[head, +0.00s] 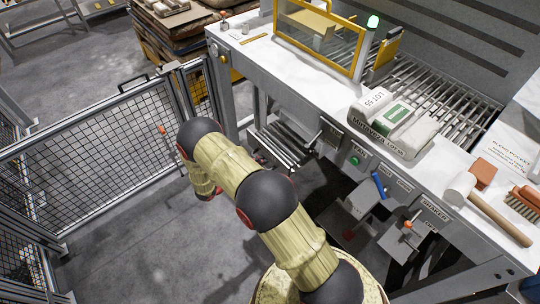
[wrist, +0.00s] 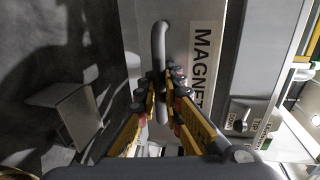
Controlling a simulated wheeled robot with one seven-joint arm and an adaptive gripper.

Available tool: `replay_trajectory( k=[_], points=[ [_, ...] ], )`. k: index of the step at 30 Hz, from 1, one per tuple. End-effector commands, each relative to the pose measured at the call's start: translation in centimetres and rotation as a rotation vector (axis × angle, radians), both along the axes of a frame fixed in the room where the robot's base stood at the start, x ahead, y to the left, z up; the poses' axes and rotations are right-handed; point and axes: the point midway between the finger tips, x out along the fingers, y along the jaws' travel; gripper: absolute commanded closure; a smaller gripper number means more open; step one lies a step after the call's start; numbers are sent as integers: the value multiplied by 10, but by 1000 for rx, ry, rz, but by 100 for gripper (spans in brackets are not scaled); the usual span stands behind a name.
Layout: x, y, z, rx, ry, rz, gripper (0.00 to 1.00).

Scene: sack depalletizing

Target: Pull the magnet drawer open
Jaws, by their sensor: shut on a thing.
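The magnet drawer's front (wrist: 182,40) fills the middle of the wrist view, with a white label reading MAGNET (wrist: 203,65) beside a grey bar handle (wrist: 160,38). My gripper (wrist: 160,88) is shut on this handle, with the dark finger pads on both sides of it. In the head view, a tray of metal bars (head: 282,145) stands out from the bench front, and it looks like the magnet drawer. My arm bends across to its left, and the gripper is mostly hidden there.
The bench (head: 300,75) carries a grey-green sack (head: 395,122), a mallet (head: 490,208) and a brush (head: 523,203). Boxes with a blue handle (head: 379,185) and an orange knob (head: 408,224) jut from its front. A mesh fence (head: 100,145) stands at left. Floor between is clear.

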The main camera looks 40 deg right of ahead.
Motion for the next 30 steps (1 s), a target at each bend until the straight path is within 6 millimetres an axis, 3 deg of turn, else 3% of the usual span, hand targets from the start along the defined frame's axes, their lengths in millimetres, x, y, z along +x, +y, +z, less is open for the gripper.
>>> replay_trajectory(
  k=[6, 16, 17, 18, 26, 30],
  points=[
    [-2, 14, -1, 1, 1, -1, 100],
    [-2, 14, -1, 1, 1, -2, 100],
    [-2, 14, -2, 1, 1, -2, 90],
    [-2, 14, -1, 2, 1, -1, 88],
    [-1, 14, -1, 1, 0, -1, 73],
    [-1, 14, 0, 0, 0, -1, 73]
  ],
)
